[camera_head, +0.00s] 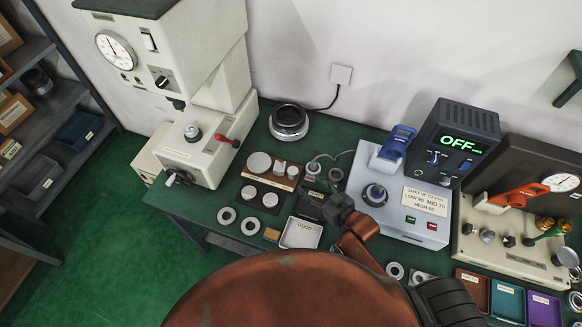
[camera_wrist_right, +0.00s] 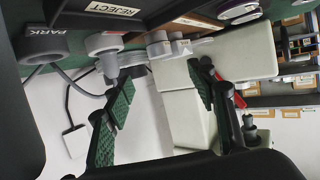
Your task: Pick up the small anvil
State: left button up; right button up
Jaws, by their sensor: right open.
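The wooden stand (camera_head: 272,180) in the head view holds a wide grey round piece and two smaller grey ones. In the right wrist view two small grey pieces show beyond the fingertips, one (camera_wrist_right: 157,45) left of the other (camera_wrist_right: 180,45). My right gripper (camera_head: 338,208) is to the right and front of the stand, apart from it. In the wrist view its green-padded fingers (camera_wrist_right: 160,80) are spread and empty. My left gripper is out of view.
A black tray labelled REJECT (camera_wrist_right: 112,10) and a white tray labelled GOOD (camera_head: 300,234) lie close to the right gripper. A press (camera_head: 205,140) stands left of the stand. A control box (camera_head: 400,195) stands right. Loose rings (camera_head: 227,216) lie in front.

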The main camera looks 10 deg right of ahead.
aim_at(293, 171)
jog(key=x, duration=0.2)
jog(key=shift+w+a, duration=0.2)
jog(key=shift+w, duration=0.1)
jog(key=shift+w+a+f, duration=0.1)
jog(key=shift+w+f, duration=0.1)
jog(key=shift+w, duration=0.15)
jog(key=x, duration=0.2)
jog(key=shift+w+a+f, duration=0.1)
jog(key=shift+w, duration=0.1)
jog(key=x, duration=0.3)
jog(key=shift+w+a+f, duration=0.1)
jog(key=shift+w+f, duration=0.05)
jog(key=shift+c, duration=0.4)
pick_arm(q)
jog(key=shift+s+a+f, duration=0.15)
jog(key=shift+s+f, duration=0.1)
pick_arm(e)
jog(key=shift+w, duration=0.1)
grip_shut()
